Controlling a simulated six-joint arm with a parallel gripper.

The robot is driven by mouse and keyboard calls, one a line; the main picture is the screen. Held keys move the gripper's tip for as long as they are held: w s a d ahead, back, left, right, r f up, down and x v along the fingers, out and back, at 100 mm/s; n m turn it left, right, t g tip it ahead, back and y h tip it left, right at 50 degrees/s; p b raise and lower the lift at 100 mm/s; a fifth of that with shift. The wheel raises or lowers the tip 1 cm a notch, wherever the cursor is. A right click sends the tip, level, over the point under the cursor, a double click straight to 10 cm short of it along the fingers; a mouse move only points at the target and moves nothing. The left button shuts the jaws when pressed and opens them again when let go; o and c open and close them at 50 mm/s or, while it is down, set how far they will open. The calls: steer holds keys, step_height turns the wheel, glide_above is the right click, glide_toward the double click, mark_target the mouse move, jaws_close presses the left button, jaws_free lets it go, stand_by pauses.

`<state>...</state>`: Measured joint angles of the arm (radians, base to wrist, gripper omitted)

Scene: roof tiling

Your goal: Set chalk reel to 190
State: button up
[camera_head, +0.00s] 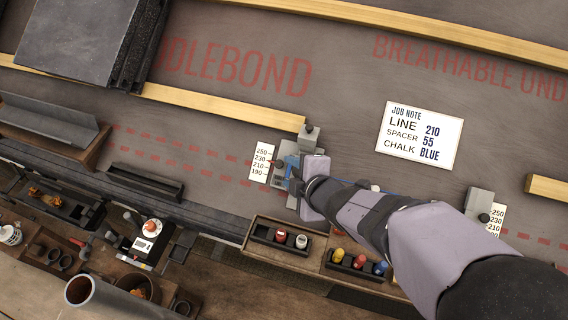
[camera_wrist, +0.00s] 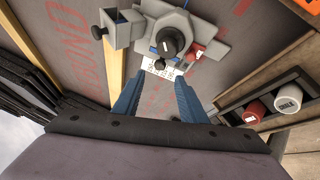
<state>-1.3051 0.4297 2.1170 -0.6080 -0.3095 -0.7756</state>
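A grey chalk reel unit stands at the roof's lower edge, left of my arm; its grey block (camera_head: 308,137) shows in the head view, and its body with a large black knob (camera_wrist: 168,42) shows at the top of the wrist view. Its white scale card (camera_head: 261,162) reads 250, 230, 210, 190 from top to bottom. A small dark knob (camera_head: 279,164) sits at the card's right edge; I cannot tell its exact setting. My gripper (camera_wrist: 157,80) is open, its two blue fingers pointing toward the reel with nothing visibly held. My arm partly hides the reel in the head view.
A second grey unit (camera_head: 478,203) with a similar card (camera_head: 497,219) stands at the right. A job note (camera_head: 420,136) reads line 210, spacer 55, chalk blue. A wooden tray (camera_head: 257,228) with chalk bottles lies below the reel. Wooden battens (camera_head: 225,107) cross the roof.

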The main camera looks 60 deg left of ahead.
mark_target(280, 165)
steer(key=shift+b+x, duration=0.6)
steer(key=shift+x, duration=3)
jaws_close()
steer(key=shift+d+f, duration=0.1)
steer(key=shift+f, duration=0.05)
